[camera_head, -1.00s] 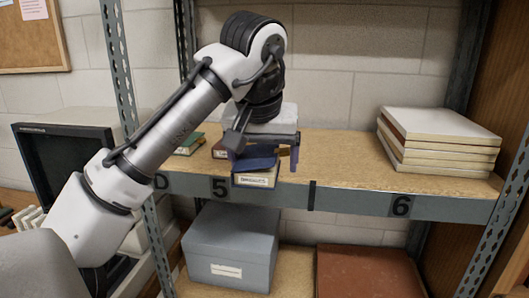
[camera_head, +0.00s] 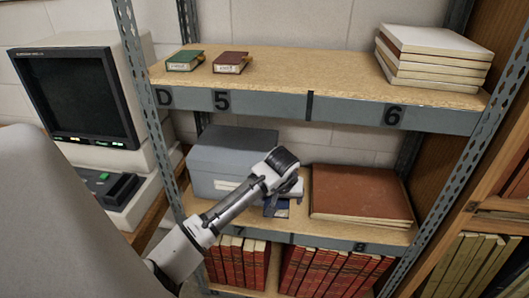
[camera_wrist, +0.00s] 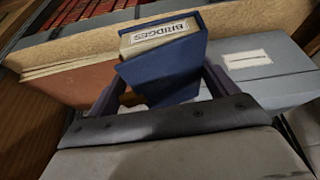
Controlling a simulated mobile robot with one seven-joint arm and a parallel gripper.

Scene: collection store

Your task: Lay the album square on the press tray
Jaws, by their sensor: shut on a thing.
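A blue album labelled BRIDGES (camera_wrist: 165,58) is held between the fingers of my gripper (camera_wrist: 158,90), its pale labelled edge facing the wrist camera. In the head view my gripper (camera_head: 282,202) is at the lower shelf, between the grey box and the large brown volume. Only a small part of the blue album (camera_head: 277,209) shows there behind my arm. I cannot tell whether it touches the shelf. I cannot make out a press tray for certain in either view.
The lower shelf holds a grey box (camera_head: 225,152) and a brown volume (camera_head: 360,195). A green book (camera_head: 185,60), a dark red book (camera_head: 231,62) and a pale stack (camera_head: 433,55) stand above. Red volumes (camera_head: 335,272) fill the bottom. A monitor (camera_head: 78,95) is left.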

